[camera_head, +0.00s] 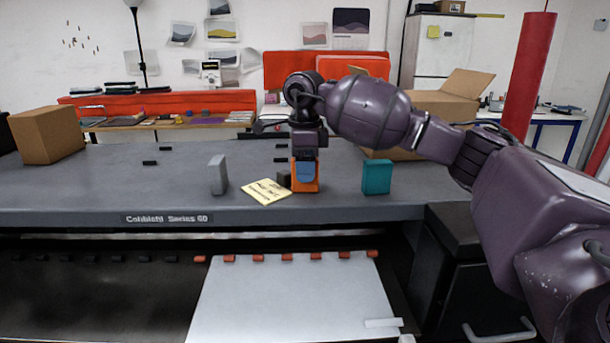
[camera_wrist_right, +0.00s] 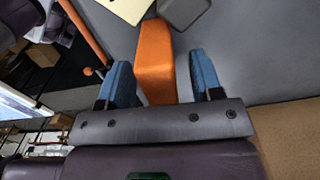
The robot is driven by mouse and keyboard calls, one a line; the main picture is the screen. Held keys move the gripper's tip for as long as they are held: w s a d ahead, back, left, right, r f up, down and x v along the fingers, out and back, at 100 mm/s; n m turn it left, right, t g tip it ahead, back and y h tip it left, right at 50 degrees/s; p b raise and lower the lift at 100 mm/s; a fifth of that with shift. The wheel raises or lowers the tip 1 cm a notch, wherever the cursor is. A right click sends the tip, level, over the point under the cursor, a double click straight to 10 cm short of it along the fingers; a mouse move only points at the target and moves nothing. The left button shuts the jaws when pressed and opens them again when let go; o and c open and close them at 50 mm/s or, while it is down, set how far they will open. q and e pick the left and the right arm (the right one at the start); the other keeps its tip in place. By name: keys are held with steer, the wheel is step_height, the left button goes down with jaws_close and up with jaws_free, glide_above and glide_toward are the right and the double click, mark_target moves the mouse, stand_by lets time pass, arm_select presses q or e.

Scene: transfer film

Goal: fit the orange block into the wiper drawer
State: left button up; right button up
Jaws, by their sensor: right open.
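The orange block (camera_head: 305,187) stands upright on the grey top of the printer, near its front edge. My right gripper (camera_head: 305,171) reaches down at it, and a blue finger covers part of the block. In the right wrist view the orange block (camera_wrist_right: 155,62) lies between the two blue fingers of my open right gripper (camera_wrist_right: 162,78), with a visible gap on the right side. A black cabinet (camera_head: 470,275) with a pale handle stands at the lower right; I cannot tell whether it is the wiper drawer. My left gripper is out of view.
A yellow note (camera_head: 266,192) lies left of the orange block, with a grey block (camera_head: 218,175) beyond it. A teal block (camera_head: 377,177) stands to the right. A white sheet (camera_head: 290,300) covers the bed below. Cardboard boxes stand at the left (camera_head: 46,135) and behind my right arm.

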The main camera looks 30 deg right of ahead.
steer(key=c, duration=1)
steer(key=shift+r, duration=0.1)
